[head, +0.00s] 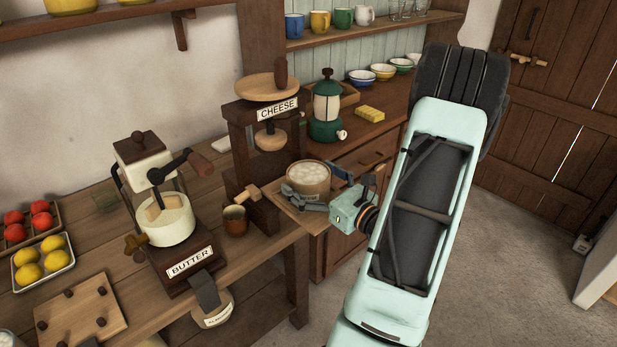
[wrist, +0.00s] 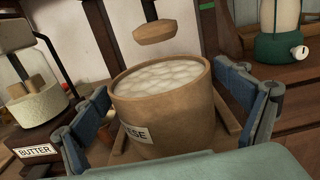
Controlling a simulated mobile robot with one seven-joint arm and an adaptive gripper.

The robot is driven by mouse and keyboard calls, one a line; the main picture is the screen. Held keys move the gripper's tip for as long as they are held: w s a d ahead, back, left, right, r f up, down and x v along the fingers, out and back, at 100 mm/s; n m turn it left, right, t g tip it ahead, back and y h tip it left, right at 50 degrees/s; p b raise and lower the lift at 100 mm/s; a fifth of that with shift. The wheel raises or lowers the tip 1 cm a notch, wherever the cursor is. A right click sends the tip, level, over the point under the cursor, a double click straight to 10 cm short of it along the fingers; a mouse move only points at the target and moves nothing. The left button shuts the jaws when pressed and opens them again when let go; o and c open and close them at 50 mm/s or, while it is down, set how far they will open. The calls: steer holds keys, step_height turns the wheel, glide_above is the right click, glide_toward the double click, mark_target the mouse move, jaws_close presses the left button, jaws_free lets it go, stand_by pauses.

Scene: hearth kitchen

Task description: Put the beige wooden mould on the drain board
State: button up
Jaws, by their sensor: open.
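The beige wooden mould (head: 312,184) is a round tub filled with white curd, upright on a rimmed wooden tray (head: 287,203) in front of the cheese press. In the wrist view the mould (wrist: 165,108) fills the middle, with part of a label reading "ESE" on its side. My gripper (head: 318,192) is open, its blue-grey fingers one on each side of the mould; in the wrist view the gripper (wrist: 168,95) shows gaps beside the mould. A board with several dark pegs (head: 80,312) lies at the lower left; I cannot tell whether it is the drain board.
The cheese press (head: 255,150) stands close behind the mould, with a brown cup (head: 235,220) to its left. The butter churn (head: 165,220) stands between the press and the pegged board. A green lantern (head: 326,105) and a yellow block (head: 370,113) stand on the counter behind.

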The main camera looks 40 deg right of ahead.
steer(key=shift+s+a+f, duration=0.15)
steer(key=shift+f, duration=0.6)
steer(key=shift+r+p, duration=0.3)
steer(key=shift+p, duration=0.05)
steer(key=s, duration=0.3)
steer(key=s+d, duration=0.1)
steer(key=s, duration=0.3)
steer(key=s+r, duration=0.1)
steer(key=s, duration=0.3)
steer(key=shift+s+d, duration=0.15)
steer(key=shift+s, duration=0.1)
